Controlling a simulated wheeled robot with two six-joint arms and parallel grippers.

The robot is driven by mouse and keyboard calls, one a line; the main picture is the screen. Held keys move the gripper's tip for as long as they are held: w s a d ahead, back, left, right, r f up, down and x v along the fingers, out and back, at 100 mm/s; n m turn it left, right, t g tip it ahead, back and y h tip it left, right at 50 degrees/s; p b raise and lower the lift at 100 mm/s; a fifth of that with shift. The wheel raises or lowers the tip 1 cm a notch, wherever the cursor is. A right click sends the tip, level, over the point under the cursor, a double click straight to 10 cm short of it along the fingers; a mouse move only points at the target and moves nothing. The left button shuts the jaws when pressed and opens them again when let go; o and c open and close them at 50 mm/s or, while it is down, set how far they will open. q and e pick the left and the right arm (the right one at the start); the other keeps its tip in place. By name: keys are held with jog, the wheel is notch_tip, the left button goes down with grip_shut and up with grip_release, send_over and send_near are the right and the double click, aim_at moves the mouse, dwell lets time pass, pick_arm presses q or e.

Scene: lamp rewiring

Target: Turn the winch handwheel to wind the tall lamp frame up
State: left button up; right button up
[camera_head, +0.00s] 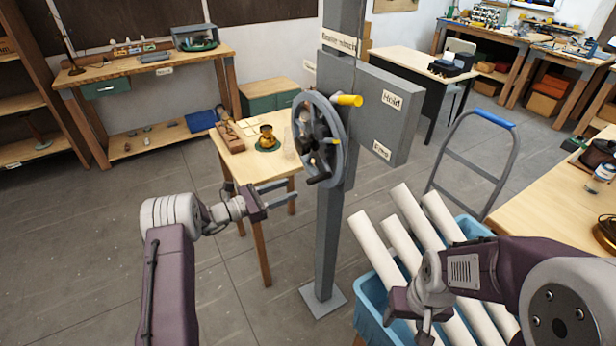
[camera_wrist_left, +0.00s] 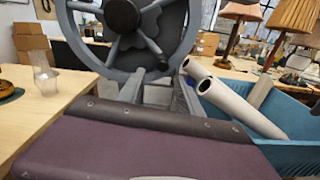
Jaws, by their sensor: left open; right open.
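In the left wrist view the wheel (camera_wrist_left: 122,16) fills the top, beyond the two open fingers (camera_wrist_left: 158,76). My right gripper (camera_head: 407,322) is open above the blue bin at lower right, away from the wheel. I cannot make out the tall lamp frame.
A small wooden table (camera_head: 238,168) with a brass lamp part stands behind my left gripper. A blue bin (camera_head: 371,297) holds several white tubes. A hand trolley (camera_head: 462,160) stands behind it. Floor at left is clear.

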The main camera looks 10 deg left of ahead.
aim_at(308, 182)
pick_arm(q)
jog(key=p+x, duration=0.1)
jog(key=x, duration=0.2)
jog(key=p+x, duration=0.1)
jog(key=x, duration=0.3)
jog(key=shift+d+r, duration=0.2)
jog(key=shift+d, duration=0.5)
jog(key=shift+w, duration=0.1)
pick_arm(e)
jog(key=shift+s+d+r, duration=0.1)
jog(key=shift+s+r, duration=0.2)
jog(key=shift+r, duration=0.35)
jog(key=shift+s+d+r, duration=0.1)
jog(key=shift+s+r, duration=0.15)
jog(key=shift+r, duration=0.35)
pick_arm(q)
jog(key=shift+w, duration=0.1)
jog(key=shift+c, duration=0.3)
pick_arm(e)
jog(key=shift+w, duration=0.1)
pick_arm(q)
grip_shut()
jog(key=shift+r, duration=0.1)
